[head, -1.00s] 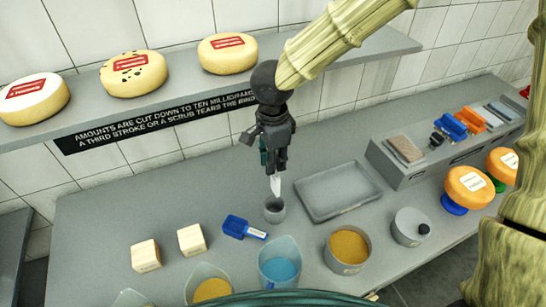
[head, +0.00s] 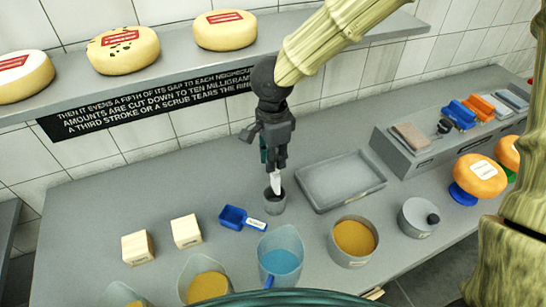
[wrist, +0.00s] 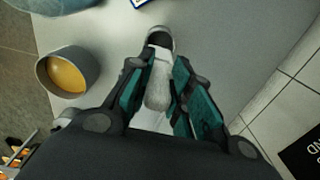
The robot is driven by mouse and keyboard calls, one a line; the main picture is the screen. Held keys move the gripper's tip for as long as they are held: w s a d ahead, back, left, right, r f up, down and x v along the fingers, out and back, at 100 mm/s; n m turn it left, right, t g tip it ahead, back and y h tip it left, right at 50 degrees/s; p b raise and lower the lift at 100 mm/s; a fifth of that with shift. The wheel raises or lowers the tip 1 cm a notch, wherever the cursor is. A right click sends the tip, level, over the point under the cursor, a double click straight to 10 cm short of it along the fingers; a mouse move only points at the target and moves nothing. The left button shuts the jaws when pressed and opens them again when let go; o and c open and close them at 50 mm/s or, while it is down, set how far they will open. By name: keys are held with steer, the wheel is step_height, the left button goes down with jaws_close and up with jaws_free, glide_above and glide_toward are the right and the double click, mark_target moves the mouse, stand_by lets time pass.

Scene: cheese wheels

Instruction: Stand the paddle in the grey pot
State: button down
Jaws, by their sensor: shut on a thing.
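My gripper (head: 272,165) points down over the counter, shut on a pale, light-grey paddle (head: 275,182). The paddle hangs roughly upright below the fingers, and its lower end is at the mouth of the small grey pot (head: 274,203). I cannot tell how deep it reaches inside. In the wrist view the paddle (wrist: 159,88) lies between the two teal-padded fingers (wrist: 160,95). The pot's rim (wrist: 172,38) shows just beyond it, partly hidden by the paddle.
A blue scoop (head: 241,219) lies left of the pot, and a grey tray (head: 341,181) lies to its right. A jug of blue liquid (head: 281,258) and a tub of orange stuff (head: 353,240) stand in front. Two pale blocks (head: 186,231) are farther left.

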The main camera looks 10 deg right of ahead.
steer(key=shift+f+b, duration=0.85)
steer(key=shift+f, duration=2.05)
steer(key=c, duration=1.2)
jaws_free()
step_height(320, 180, up, 12)
steer(key=shift+r, duration=0.1)
